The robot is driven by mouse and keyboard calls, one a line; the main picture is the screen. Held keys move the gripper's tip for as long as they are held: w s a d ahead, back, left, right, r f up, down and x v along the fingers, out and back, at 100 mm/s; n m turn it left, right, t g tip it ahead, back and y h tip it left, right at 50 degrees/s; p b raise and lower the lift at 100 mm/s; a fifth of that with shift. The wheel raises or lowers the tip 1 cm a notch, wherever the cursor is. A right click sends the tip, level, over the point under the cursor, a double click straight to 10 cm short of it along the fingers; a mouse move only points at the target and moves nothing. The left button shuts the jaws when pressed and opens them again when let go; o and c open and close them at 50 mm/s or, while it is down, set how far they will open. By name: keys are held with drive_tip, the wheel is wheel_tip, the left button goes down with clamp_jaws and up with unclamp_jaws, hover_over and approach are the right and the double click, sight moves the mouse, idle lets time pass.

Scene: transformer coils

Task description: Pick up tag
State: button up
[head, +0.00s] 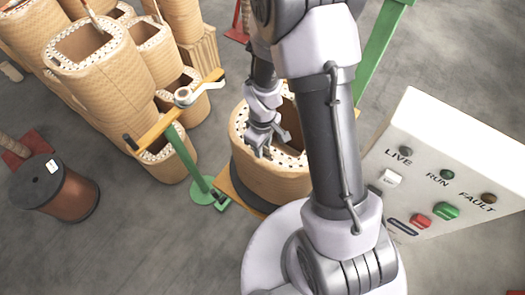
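My gripper (268,150) points down over the coil (257,178) in the middle of the view. Its fingers look spread apart, and I see nothing between them. No piece is clearly readable as the tag. Another small white square (52,166) lies on the black top of the copper-coloured spool (68,192) at the far left. My gripper is apart from both. My arm hides part of the coil and the box's left edge.
Several tall tan coils (85,60) crowd the upper left. A green stand with a yellow crossbar (160,128) rises left of my gripper. A green post (385,40) stands behind my arm. Grey floor (120,240) is clear at the lower left.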

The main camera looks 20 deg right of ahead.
clamp_jaws()
wheel_tip(320, 180, up, 17)
drive_tip(key=p, duration=0.7)
drive_tip(key=shift+p, duration=0.4)
